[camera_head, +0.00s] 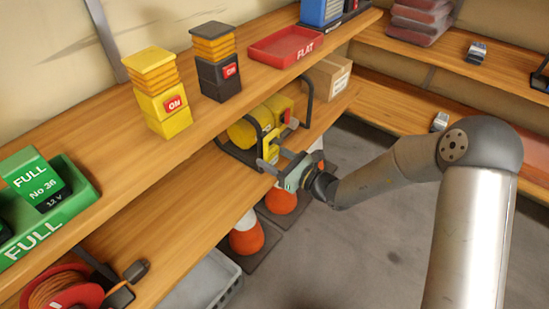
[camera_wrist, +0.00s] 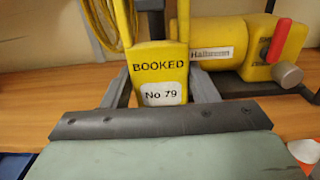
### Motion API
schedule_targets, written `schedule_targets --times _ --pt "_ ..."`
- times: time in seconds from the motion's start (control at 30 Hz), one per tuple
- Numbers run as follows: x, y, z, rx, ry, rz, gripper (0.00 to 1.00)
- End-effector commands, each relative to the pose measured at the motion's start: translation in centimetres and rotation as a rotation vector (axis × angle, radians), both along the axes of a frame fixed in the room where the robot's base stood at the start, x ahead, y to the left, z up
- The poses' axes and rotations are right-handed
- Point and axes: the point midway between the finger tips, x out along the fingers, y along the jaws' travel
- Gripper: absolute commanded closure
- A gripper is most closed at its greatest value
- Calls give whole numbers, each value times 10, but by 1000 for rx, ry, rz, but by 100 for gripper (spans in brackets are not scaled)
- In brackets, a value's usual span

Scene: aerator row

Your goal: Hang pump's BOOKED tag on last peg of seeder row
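The yellow BOOKED tag, No 79 (camera_wrist: 160,70), stands upright in front of the pump in the wrist view; in the head view it is a small yellow patch (camera_head: 269,146). Its upper end is cut off by the wrist frame. The yellow pump (camera_wrist: 240,48) with a black frame and red lever sits on the lower shelf, also in the head view (camera_head: 243,133). My gripper (camera_head: 272,153) reaches in from the right, its fingers (camera_wrist: 160,85) apart on either side of the tag. I cannot tell whether they touch it. I cannot make out the seeder row's pegs.
The upper shelf (camera_head: 112,131) overhangs the pump and holds yellow and black stacked units, a red FLAT tray (camera_head: 287,46) and a green FULL bin (camera_head: 74,194). A cardboard box (camera_head: 327,76) stands beyond the pump. Orange-white cones (camera_head: 246,238) stand below. Floor at right is clear.

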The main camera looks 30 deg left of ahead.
Motion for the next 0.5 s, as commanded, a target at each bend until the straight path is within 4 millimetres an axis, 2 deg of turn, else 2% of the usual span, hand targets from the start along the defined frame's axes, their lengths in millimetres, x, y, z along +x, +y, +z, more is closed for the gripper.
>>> schedule_targets --times 0.03,0.07,0.5 --pt "0 0 0 0 0 0 61" --pt "0 0 0 0 0 0 68" --pt "0 0 0 0 0 0 68"
